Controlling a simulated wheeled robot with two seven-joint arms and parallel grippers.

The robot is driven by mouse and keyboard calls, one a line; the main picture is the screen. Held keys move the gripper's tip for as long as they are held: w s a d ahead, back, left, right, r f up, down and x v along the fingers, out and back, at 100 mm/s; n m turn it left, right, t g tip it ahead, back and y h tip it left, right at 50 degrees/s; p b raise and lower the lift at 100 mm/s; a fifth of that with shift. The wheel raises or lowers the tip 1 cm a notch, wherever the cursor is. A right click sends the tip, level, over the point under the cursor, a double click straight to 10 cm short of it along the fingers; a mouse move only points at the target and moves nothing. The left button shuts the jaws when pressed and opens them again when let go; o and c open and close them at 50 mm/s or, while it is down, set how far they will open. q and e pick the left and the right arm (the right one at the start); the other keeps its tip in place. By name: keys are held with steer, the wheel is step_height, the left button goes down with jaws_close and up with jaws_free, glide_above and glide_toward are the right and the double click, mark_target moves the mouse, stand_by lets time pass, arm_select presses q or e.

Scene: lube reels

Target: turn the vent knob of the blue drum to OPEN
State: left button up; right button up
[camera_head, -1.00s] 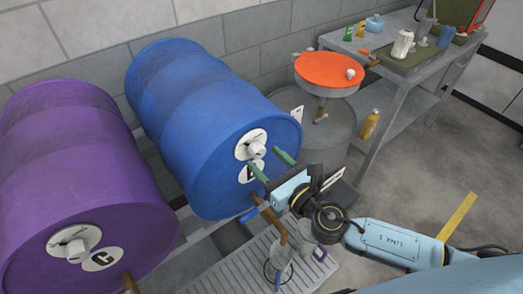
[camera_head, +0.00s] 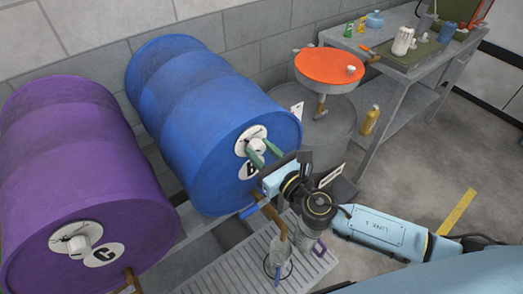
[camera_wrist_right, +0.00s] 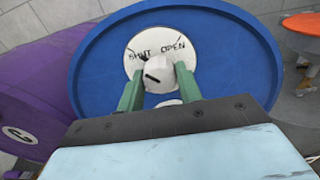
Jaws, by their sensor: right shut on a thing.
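The blue drum (camera_head: 205,110) lies on its side, its round face toward the front right. A white round plate on that face carries the white vent knob (camera_wrist_right: 158,72), and the words SHUT and OPEN (camera_wrist_right: 174,46) are printed above it. A dark mark on the knob lies toward the left, on the SHUT side. My right gripper (camera_head: 260,150) reaches in from the right, its green fingers on either side of the knob. In the right wrist view the gripper (camera_wrist_right: 160,76) is shut on the knob, a finger at each side. My left gripper is out of view.
A purple drum (camera_head: 90,170) lies to the left, with its own vent knob (camera_head: 77,243). A brown spout (camera_head: 270,212) and a clear jug (camera_head: 278,262) on a grated tray (camera_head: 215,268) are below my right gripper. An orange-topped funnel (camera_head: 330,72) and workbench (camera_head: 430,82) stand behind right.

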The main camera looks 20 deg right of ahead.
steer(key=shift+m, duration=0.3)
steer(key=m+b, duration=0.1)
steer(key=m, duration=0.2)
steer(key=shift+m, duration=0.3)
steer(key=m+b, duration=0.1)
steer(key=m, duration=0.3)
steer(key=shift+m, duration=0.3)
steer(key=m, duration=0.4)
steer(key=shift+m, duration=0.3)
steer(key=shift+m+p, duration=0.6)
steer(key=shift+m, duration=1.6)
steer(key=o, duration=1)
